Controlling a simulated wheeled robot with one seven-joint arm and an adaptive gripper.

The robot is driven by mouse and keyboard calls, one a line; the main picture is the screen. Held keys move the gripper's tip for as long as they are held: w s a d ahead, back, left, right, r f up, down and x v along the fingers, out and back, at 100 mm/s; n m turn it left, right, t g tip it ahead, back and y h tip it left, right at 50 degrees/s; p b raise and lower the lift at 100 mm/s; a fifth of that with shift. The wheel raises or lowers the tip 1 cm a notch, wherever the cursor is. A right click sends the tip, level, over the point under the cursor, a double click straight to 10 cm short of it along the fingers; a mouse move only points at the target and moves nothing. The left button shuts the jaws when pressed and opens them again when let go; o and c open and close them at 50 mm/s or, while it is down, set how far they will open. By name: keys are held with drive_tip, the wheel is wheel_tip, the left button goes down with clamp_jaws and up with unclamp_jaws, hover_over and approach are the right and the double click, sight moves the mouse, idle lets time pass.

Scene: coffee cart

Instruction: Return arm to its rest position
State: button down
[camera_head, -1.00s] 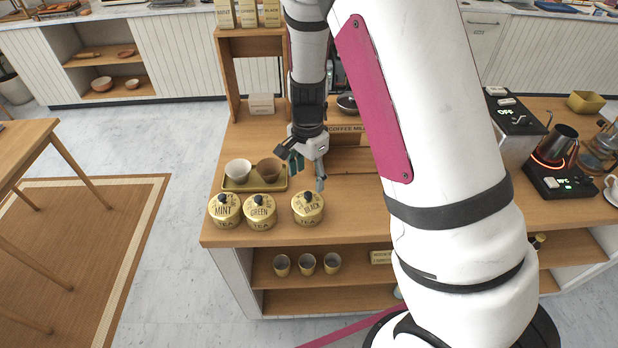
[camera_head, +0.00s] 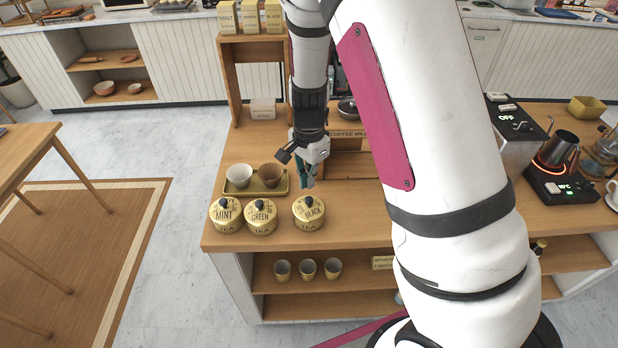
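My gripper (camera_head: 304,176) hangs from my white arm above the wooden counter (camera_head: 345,207), near the gold tray's right end and behind the black tea tin (camera_head: 308,210). Its fingers are small and seen at an angle, with teal parts between them, so whether they are open or shut is unclear. I see no object held in it. The large upper part of my arm covers the middle right of the view and hides part of the counter.
A gold tray (camera_head: 238,192) holds two cups. The mint tin (camera_head: 226,216) and green tin (camera_head: 260,218) stand before it. A coffee mill box (camera_head: 347,134) stands behind my gripper. At right are a kettle (camera_head: 558,149) and a scale. Open floor lies left of the counter.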

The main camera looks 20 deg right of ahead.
drive_tip(key=shift+f+b, duration=0.7)
drive_tip(key=shift+f, duration=1.9)
drive_tip(key=shift+r, duration=0.15)
drive_tip(key=shift+r+p, duration=1.25)
drive_tip(key=shift+r, duration=2.2)
wheel_tip(320, 180, up, 16)
drive_tip(key=n+t+y+b, duration=0.1)
drive_tip(key=n+t+b, duration=0.15)
drive_tip(key=n, duration=0.35)
hover_over(309, 199)
drive_tip(key=s+a, duration=0.2)
drive_tip(key=s, duration=0.3)
drive_tip(key=s+d+r+n+t+b, duration=0.1)
drive_tip(key=s+r+n, duration=0.2)
drive_tip(key=s, duration=0.3)
drive_tip(key=s+d+r+n+t+h+b, duration=0.1)
drive_tip(key=s+r+n+t, duration=0.1)
drive_tip(key=s, duration=0.5)
drive_tip(key=r+n, duration=0.1)
drive_tip(key=n, duration=0.1)
drive_tip(key=shift+r+n+b, duration=0.3)
drive_tip(key=shift+r, duration=0.05)
